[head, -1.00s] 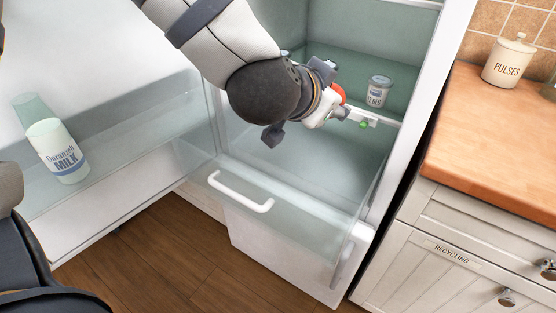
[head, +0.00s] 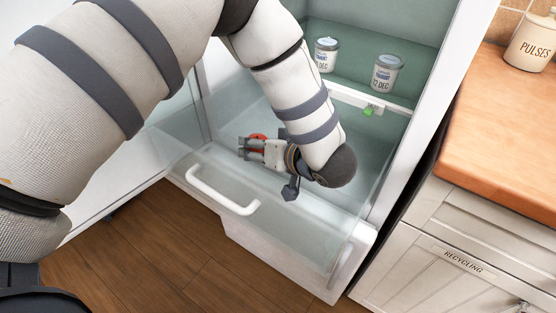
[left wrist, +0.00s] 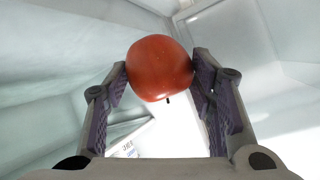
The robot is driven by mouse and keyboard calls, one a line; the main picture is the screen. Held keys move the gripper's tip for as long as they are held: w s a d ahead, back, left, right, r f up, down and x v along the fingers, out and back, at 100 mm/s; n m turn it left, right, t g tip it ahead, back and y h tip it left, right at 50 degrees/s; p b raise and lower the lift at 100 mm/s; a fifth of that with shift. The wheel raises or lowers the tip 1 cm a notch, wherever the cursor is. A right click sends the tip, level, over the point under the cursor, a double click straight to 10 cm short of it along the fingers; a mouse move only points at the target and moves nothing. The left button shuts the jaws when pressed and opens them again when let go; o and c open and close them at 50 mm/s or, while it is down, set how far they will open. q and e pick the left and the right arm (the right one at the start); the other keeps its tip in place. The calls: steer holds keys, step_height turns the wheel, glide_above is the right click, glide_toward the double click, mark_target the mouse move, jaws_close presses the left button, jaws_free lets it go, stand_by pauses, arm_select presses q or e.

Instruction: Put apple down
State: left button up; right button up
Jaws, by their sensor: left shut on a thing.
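A red apple (left wrist: 160,68) is held between the two finger pads of my left gripper (left wrist: 160,75) in the left wrist view. In the head view the left gripper (head: 243,148) is inside the open fridge drawer (head: 285,235), and a little of the apple (head: 258,137) shows past its fingers. The fingers point left in that view. I cannot tell whether the apple touches the drawer floor. My right gripper is not in view.
Two yoghurt pots, a left one (head: 325,54) and a right one (head: 387,73), stand on the shelf above the drawer. The drawer's white handle (head: 222,193) is at its front. A wooden counter (head: 505,145) with a pulses jar (head: 532,42) is to the right.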

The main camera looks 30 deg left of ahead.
arm_select(q)
step_height(320, 180, down, 6)
steer(key=shift+r+b, duration=0.15)
steer(key=shift+b, duration=0.2)
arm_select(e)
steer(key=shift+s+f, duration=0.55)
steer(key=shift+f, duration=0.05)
arm_select(q)
steer(key=o, duration=1.2)
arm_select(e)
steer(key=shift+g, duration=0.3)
arm_select(q)
steer(key=shift+d+r, duration=0.2)
steer(key=v, duration=0.7)
steer(key=shift+s, duration=0.1)
steer(key=shift+a, duration=0.1)
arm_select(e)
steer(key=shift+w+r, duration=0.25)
